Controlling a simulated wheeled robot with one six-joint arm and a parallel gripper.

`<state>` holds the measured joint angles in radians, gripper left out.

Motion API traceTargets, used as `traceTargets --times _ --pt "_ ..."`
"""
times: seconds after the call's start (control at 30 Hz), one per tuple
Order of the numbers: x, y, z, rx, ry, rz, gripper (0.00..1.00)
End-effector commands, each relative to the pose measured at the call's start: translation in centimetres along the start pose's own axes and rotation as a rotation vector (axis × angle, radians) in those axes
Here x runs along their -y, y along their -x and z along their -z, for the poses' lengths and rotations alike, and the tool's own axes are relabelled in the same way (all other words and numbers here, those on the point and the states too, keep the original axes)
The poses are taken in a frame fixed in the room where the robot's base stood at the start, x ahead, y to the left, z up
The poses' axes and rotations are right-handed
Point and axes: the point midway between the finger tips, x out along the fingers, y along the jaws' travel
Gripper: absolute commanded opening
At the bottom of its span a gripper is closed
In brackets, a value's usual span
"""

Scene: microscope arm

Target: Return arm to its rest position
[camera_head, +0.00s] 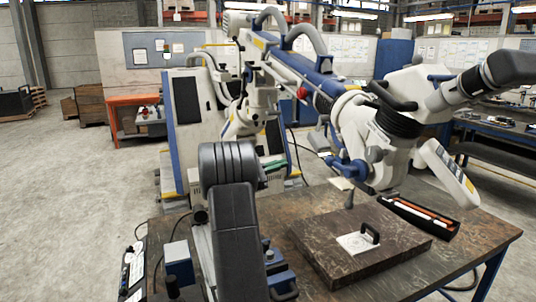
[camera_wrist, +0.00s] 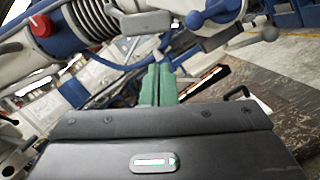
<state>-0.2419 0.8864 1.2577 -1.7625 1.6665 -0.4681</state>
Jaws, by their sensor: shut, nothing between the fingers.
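The microscope arm (camera_head: 290,70), white and blue with a red knob (camera_head: 303,93), reaches from a white-and-blue stand (camera_head: 190,115) to the microscope head (camera_head: 385,130) at the right. The head, with black eyepieces, hangs above the table. In the wrist view the red knob (camera_wrist: 40,25), a ribbed spring-like part (camera_wrist: 95,20) and a blue handle (camera_wrist: 210,14) show close up. My gripper (camera_wrist: 160,70) has green fingers, shut and empty, pointing towards the underside of the microscope arm. I cannot tell whether they touch it. In the head view the green fingers (camera_head: 275,165) show beside my dark arm link.
A worn brown table (camera_head: 455,235) stands in front. On it are a brown slab (camera_head: 330,250) with a black handle and a black tray (camera_head: 425,220) with orange-and-white contents. Benches stand at the right. Open concrete floor lies at the left.

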Motion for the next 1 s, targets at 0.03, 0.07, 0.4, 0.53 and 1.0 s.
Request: traceTargets --times 0.03,0.07,0.4,0.53,1.0 --pt "0.0 -1.1 -0.2 0.001 0.0 0.003 0.0" --pt "0.0 -1.8 -0.2 0.002 0.0 0.004 0.0" --pt "0.0 -8.6 -0.3 0.001 0.0 0.004 0.0" --pt "0.0 -10.8 -0.2 0.001 0.001 0.003 0.0" --pt "-0.8 -10.8 1.5 -0.001 -0.096 0.025 0.0"
